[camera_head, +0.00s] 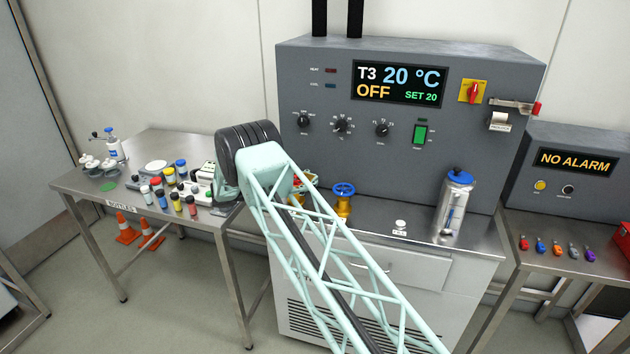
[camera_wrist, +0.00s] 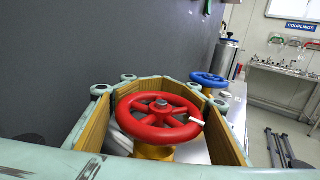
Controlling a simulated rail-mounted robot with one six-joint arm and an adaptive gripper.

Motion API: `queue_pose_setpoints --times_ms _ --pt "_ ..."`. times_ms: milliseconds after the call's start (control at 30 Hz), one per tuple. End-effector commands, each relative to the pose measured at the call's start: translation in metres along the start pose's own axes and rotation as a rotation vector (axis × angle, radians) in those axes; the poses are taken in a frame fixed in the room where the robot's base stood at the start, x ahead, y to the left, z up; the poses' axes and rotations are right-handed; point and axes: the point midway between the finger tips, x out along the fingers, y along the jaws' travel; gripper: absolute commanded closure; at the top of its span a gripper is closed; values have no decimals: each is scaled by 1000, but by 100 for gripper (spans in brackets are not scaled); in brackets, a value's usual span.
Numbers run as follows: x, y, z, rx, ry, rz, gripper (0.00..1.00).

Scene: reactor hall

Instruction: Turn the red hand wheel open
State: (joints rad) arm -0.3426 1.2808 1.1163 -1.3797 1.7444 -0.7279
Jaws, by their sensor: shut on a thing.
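The red hand wheel (camera_wrist: 158,108) sits on a brass-coloured valve body (camera_wrist: 153,153) in the wrist view. A short white marker on its rim points to the right. My gripper (camera_wrist: 160,120) is shut on the red wheel, with tan-padded fingers to its left and right. In the head view my arm hides most of the red wheel, and the grip itself cannot be seen there. A blue hand wheel (camera_head: 344,189) on a brass valve stands just right of the red one; it also shows in the wrist view (camera_wrist: 209,80).
A grey control cabinet (camera_head: 450,140) rises close behind the valves; its display reads T3 20 °C, OFF. A metal flask with a blue lid (camera_head: 455,205) stands to the right on the steel top. A side table (camera_head: 120,200) at left holds bottles.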

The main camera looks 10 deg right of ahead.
Motion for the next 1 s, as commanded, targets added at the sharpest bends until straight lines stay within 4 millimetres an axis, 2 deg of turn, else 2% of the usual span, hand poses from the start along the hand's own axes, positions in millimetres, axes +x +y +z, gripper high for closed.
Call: queue_pose_setpoints --times_ms 467,1000 --pt "-6 7 2 1 -2 96 82" --pt "-10 27 2 -1 -3 397 82"
